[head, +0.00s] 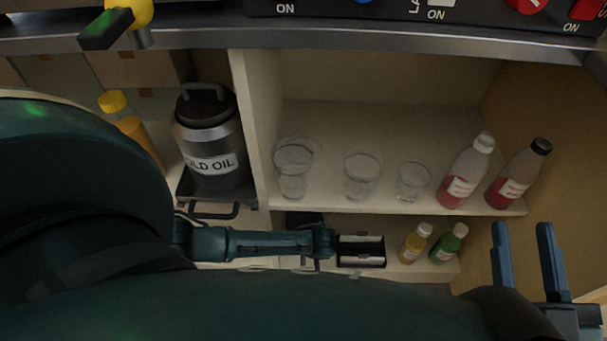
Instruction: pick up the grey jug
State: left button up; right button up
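The only grey vessel I can make out is a dark grey can (208,140) with a lid handle and a white label that reads like "OLD OIL". It stands upright in the left cupboard compartment, on a dark tray-like base. I cannot tell whether it is the grey jug; no other grey jug shows. My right gripper (526,255) is at the lower right, its two blue fingers apart with nothing between them, far from the can. My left arm covers the left and lower part of the view; no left gripper fingers show.
Clear glasses (362,175) and two red-filled bottles (468,172) stand on the right compartment's shelf. A divider (255,130) separates the compartments. A yellow-capped bottle (133,130) stands left of the can.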

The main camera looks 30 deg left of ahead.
pick_arm(q)
jog(key=shift+c, duration=0.3)
grip_shut()
jog(key=shift+r, duration=0.1)
dwell(0.4)
